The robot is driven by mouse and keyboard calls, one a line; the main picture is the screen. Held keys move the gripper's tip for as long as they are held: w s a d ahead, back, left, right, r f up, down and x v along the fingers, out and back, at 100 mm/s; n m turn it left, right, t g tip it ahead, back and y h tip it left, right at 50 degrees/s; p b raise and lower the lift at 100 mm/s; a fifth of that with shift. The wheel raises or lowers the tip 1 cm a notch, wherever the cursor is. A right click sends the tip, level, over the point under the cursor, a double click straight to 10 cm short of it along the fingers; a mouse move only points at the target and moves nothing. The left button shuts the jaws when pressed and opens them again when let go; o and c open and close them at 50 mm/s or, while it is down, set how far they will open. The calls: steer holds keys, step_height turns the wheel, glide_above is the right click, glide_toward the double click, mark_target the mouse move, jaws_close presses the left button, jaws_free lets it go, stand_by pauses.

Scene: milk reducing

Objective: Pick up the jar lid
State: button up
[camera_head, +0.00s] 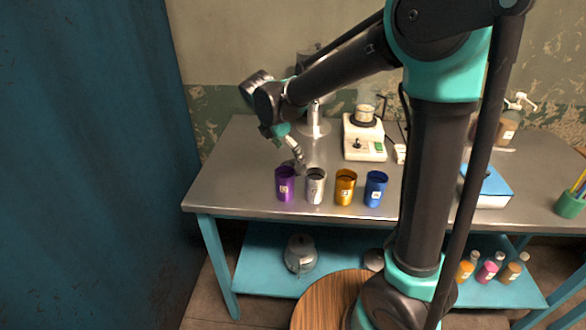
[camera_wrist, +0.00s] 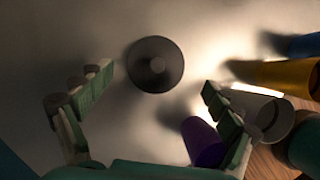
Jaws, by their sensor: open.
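The jar lid is a round dark grey disc with a small central knob (camera_wrist: 155,64). It lies flat on the grey tabletop in the wrist view. My gripper (camera_wrist: 158,92) is open above the table, with one finger to each side of the lid's near side and nothing held between them. The lid is apart from both fingers. In the head view my gripper (camera_head: 297,160) points down behind the purple and silver cups; I cannot make out the lid there.
A purple cup (camera_head: 286,185) stands close to my right finger in the wrist view. Silver (camera_head: 316,187), gold (camera_head: 346,188) and blue (camera_head: 375,190) cups continue the row. A white hotplate device (camera_head: 364,142) stands behind. The table's left part (camera_head: 225,180) is clear.

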mark_target(293, 160)
steer(key=x, duration=0.5)
steer(key=shift+w+a, duration=0.1)
steer(key=shift+w, duration=0.05)
steer(key=c, duration=1.2)
